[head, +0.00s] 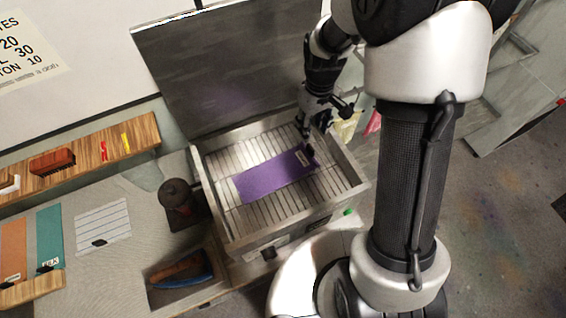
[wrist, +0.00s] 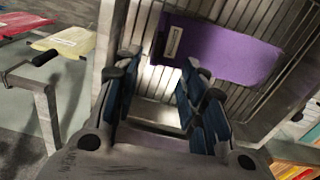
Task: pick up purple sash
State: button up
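The purple sash (head: 272,178) lies flat on the slatted floor of an open metal box (head: 226,240). It has a small white label and a dark spot at its right end in the head view. My gripper (head: 316,124) is above the back right part of the box, near the labelled end. In the wrist view the sash (wrist: 232,52) lies beyond the fingers, with its label towards the upper left. My gripper (wrist: 160,78) is open, with bare slats and a bright patch between its fingers. It appears apart from the sash.
The box's raised lid (head: 235,75) stands behind it, and its rims surround the sash. Yellow (wrist: 65,42) and red cloths hang beside the box. A wooden shelf (head: 85,160) is far left.

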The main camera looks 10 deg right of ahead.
aim_at(311, 147)
jog(key=f, duration=1.2)
jog(key=shift+d+p, duration=0.2)
jog(key=shift+p, duration=0.15)
jog(key=shift+c, duration=0.3)
grip_shut()
